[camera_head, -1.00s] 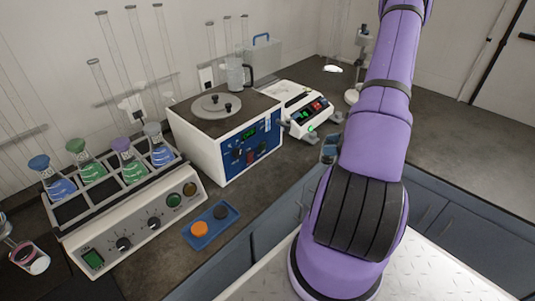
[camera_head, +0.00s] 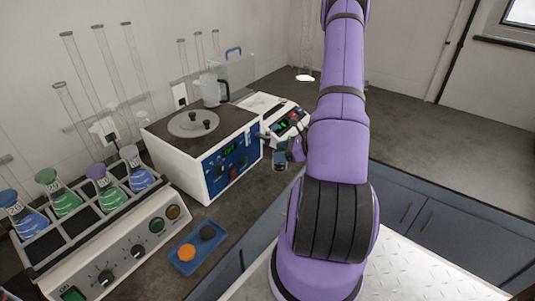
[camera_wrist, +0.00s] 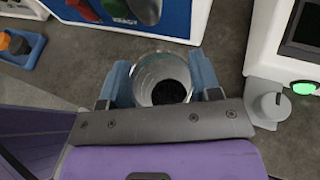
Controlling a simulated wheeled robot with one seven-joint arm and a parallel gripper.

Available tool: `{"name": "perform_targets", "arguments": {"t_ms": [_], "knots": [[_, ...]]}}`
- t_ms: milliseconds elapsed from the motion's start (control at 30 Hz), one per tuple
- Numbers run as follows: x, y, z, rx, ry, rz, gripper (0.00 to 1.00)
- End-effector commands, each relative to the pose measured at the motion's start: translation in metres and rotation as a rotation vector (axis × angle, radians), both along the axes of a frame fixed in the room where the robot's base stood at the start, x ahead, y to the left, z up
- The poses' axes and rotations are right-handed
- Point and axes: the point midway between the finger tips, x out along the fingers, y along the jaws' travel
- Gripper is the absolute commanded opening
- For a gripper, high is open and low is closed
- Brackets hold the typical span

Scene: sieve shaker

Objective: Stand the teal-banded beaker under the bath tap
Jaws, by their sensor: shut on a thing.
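A clear glass beaker (camera_wrist: 160,72) stands between the two blue fingers of my gripper (camera_wrist: 162,85) in the wrist view. I look down into its mouth; its bottom looks dark, and a teal band cannot be made out clearly. My gripper is shut on it. In the head view my gripper (camera_head: 279,158) is small and partly hidden by my arm, just right of the bath's front. The bath (camera_head: 208,155) is a white box with a blue control panel and a round lid on top. I cannot make out its tap clearly.
A white balance-like instrument (camera_head: 282,115) stands right of the bath. A shaker rack (camera_head: 85,215) with several coloured flasks is on the left. A blue tray (camera_head: 198,250) with an orange and a dark disc lies in front.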

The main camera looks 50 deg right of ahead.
Motion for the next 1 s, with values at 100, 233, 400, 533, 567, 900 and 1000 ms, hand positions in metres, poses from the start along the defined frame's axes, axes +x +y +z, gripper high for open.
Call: {"name": "perform_targets", "arguments": {"t_ms": [100, 233, 400, 533, 567, 900, 1000], "knots": [[0.005, 0.002, 0.0, 0.0, 0.0, 0.0, 0.29], [0.015, 0.008, 0.0, 0.001, -0.002, 0.002, 0.29], [0.041, 0.021, 0.0, 0.0, -0.001, 0.002, 0.29], [0.043, 0.022, -0.013, 0.002, 0.001, -0.001, 0.29], [0.043, 0.022, -0.014, 0.002, 0.001, -0.001, 0.29], [0.043, 0.022, -0.017, 0.001, 0.0, 0.0, 0.29], [0.043, 0.022, -0.017, 0.001, 0.0, 0.0, 0.71]]}}
